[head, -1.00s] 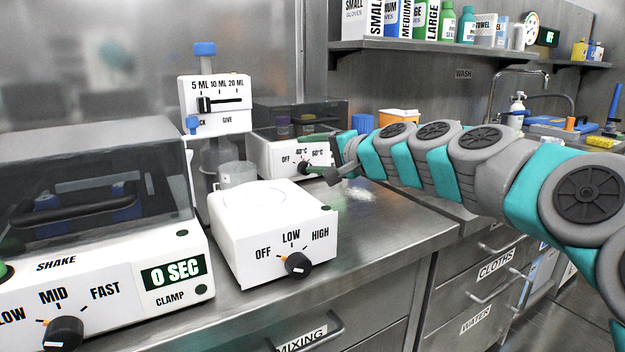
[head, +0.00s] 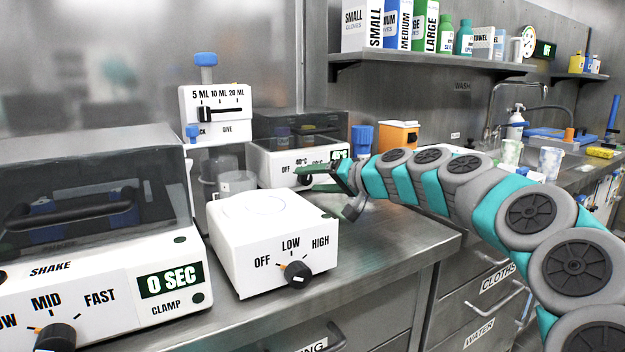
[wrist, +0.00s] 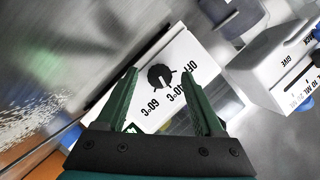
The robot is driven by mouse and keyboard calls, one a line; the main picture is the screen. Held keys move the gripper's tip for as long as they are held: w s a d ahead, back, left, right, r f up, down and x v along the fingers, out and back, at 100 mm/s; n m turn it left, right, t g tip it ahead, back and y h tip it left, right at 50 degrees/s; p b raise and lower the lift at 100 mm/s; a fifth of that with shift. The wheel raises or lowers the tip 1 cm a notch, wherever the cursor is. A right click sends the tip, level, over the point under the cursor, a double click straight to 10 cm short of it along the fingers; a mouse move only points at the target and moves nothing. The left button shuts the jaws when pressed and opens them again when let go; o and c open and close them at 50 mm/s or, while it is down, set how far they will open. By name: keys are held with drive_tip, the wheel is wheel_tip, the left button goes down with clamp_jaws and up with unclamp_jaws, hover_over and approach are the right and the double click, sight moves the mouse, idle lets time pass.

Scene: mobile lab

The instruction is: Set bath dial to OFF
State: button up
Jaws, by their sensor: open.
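The bath (head: 262,165) is a white box with a dark see-through lid at the back of the bench in the head view. Its black dial (wrist: 160,77) shows in the wrist view among the labels OFF, 40°C and 60°C. My gripper (wrist: 158,88) is open, with one green finger on each side of the dial in the picture and the dial just beyond the tips. I see no contact. In the head view my gripper (head: 304,178) is in front of the bath, and its fingers mostly hide the dial.
A white LOW/HIGH dial box (head: 265,240) stands in front of the bath, below my gripper. A shaker (head: 100,240) is at the left, a syringe dispenser (head: 215,115) behind. An orange box (head: 398,136) stands behind my arm. The bench right of the dial box is clear.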

drive_tip(key=shift+w+a, duration=0.2)
clamp_jaws()
idle(0.6)
